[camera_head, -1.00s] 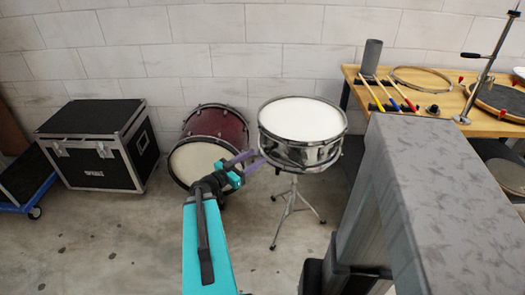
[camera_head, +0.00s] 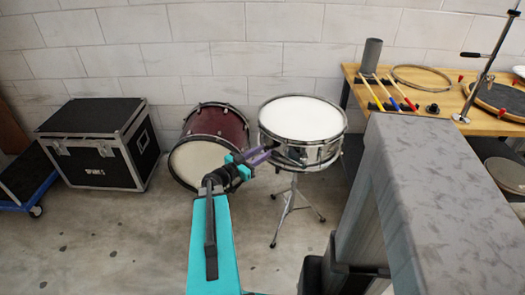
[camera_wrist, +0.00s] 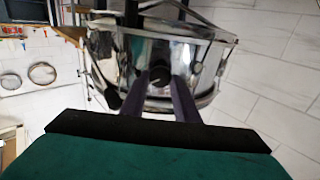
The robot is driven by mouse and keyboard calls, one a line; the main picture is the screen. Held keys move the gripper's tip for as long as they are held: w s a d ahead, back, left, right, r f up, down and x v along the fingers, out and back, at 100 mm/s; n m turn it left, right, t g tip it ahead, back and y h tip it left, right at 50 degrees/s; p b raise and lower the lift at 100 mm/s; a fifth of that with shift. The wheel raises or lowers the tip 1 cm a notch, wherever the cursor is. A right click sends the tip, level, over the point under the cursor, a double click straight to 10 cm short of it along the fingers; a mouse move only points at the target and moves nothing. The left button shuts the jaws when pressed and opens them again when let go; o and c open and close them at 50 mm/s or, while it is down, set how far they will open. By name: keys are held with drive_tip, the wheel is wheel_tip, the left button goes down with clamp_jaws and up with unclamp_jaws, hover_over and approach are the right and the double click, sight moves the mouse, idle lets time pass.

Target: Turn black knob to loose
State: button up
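The snare drum (camera_head: 303,122) has a white head and a shiny metal shell and stands on a tripod stand (camera_head: 288,212). In the wrist view its shell (camera_wrist: 135,55) fills the upper middle. A round black knob (camera_wrist: 160,76) shows on the shell there, in line with the gap between my fingertips. My gripper (camera_head: 271,150) has purple fingers pointing at the left side of the shell. In the wrist view my gripper (camera_wrist: 160,84) is open, one finger on each side of the knob. I cannot tell whether either finger touches it. The knob is not clear in the head view.
A red bass drum (camera_head: 215,135) lies behind my arm. A black case (camera_head: 100,145) stands at the left. A wooden workbench (camera_head: 440,98) with sticks, a hoop and a pad is at the right. Open floor lies around the stand.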

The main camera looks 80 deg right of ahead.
drive_tip(key=shift+w+d, duration=0.2)
drive_tip(key=shift+d, duration=0.1)
drive_tip(key=shift+c, duration=0.4)
drive_tip(key=shift+o, duration=0.2)
drive_tip(key=shift+a+b, duration=0.25)
drive_tip(key=shift+b, duration=0.05)
drive_tip(key=shift+n, duration=0.3)
drive_tip(key=shift+c, duration=0.2)
drive_tip(key=shift+o, duration=0.2)
drive_tip(key=shift+f+n+b, duration=0.15)
drive_tip(key=shift+n+b, duration=0.15)
drive_tip(key=shift+b, duration=0.3)
